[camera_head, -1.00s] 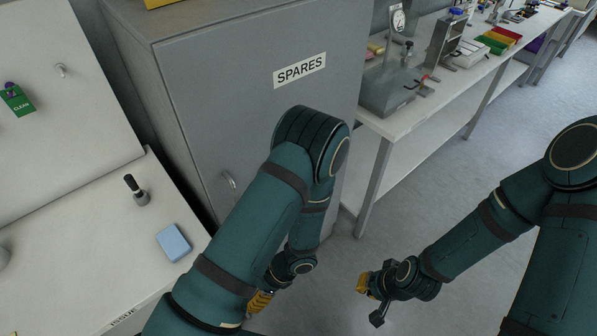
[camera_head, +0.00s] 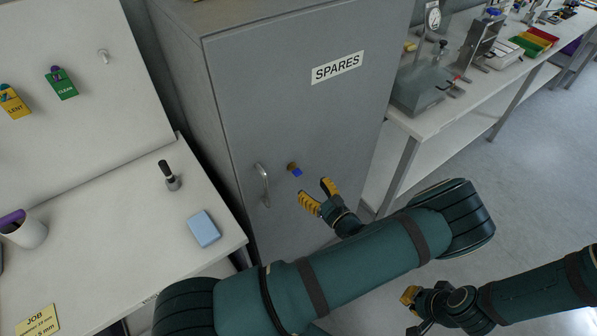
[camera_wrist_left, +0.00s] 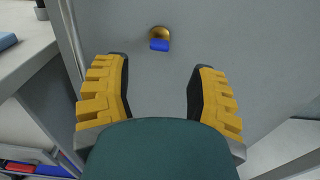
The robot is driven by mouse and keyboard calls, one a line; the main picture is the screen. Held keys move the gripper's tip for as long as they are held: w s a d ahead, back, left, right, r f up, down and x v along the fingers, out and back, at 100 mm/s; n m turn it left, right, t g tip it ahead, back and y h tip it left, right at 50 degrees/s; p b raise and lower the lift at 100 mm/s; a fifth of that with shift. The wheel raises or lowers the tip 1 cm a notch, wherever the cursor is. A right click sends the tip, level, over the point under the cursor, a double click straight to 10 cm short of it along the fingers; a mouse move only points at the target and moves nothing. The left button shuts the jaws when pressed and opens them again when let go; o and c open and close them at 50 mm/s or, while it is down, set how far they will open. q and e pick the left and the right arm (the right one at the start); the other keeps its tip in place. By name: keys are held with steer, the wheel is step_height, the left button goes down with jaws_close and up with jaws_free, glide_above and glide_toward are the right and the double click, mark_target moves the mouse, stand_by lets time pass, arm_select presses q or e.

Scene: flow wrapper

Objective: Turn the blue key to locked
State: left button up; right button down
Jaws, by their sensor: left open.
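The blue key (camera_head: 297,172) sits in a brass lock on the door of the grey SPARES cabinet (camera_head: 300,110), right of the door handle. In the left wrist view the blue key (camera_wrist_left: 160,45) hangs from the round brass lock (camera_wrist_left: 160,33), ahead of the gripper and between the lines of its fingers. My left gripper (camera_head: 319,193) is open and empty, just below and right of the key, apart from it. Its two yellow fingers also show in the left wrist view (camera_wrist_left: 158,95). My right gripper (camera_head: 411,305) is at the lower right, far from the cabinet; its jaw opening is unclear.
A metal handle (camera_head: 263,185) stands out from the cabinet door left of the key. A white bench (camera_head: 150,240) on the left holds a blue block (camera_head: 204,229) and a black-handled tool (camera_head: 169,176). Another bench (camera_head: 450,125) with equipment stands right of the cabinet.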

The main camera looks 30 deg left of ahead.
mark_target(297, 172)
arm_select(q)
steer(key=x, duration=0.8)
jaws_close()
